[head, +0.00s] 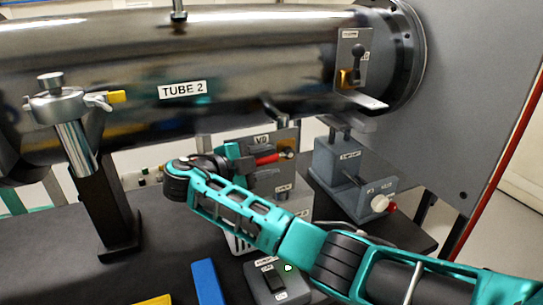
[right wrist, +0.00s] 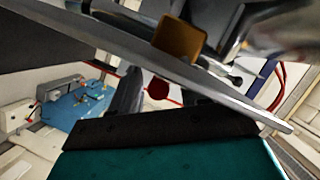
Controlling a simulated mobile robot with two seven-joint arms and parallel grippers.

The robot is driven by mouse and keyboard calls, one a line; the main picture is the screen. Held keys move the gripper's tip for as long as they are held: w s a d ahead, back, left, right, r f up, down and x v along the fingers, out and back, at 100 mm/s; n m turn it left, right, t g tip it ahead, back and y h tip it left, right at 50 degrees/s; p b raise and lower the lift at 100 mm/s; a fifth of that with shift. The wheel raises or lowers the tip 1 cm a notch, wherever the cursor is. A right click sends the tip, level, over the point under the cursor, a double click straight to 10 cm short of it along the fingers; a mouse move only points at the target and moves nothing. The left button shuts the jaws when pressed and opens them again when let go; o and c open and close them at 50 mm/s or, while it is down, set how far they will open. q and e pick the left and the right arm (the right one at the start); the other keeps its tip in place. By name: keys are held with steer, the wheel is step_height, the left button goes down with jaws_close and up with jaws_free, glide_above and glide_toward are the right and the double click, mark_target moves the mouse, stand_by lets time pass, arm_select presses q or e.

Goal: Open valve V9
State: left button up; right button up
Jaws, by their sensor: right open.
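A grey panel with a label that seems to read V9 (head: 285,140) stands below the dark metal tube. A red handle (head: 268,158) lies nearly level across its front. My right gripper (head: 240,161) is open at the handle's left end, with its teal fingers close to it. Whether they touch it I cannot tell. In the right wrist view a small red rounded end (right wrist: 157,89) shows beyond the dark finger parts; I cannot tell if it is the same handle. My left gripper is not in view.
The tube labelled TUBE 2 (head: 130,65) runs above the handle. A clamp post (head: 75,140) stands left. A grey box with a red knob (head: 350,180) stands right. A switch box (head: 275,285) and a blue block (head: 207,282) lie in front on the dark bench.

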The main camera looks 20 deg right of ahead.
steer(key=shift+d, duration=0.15)
stand_by(0.3)
jaws_close()
stand_by(0.4)
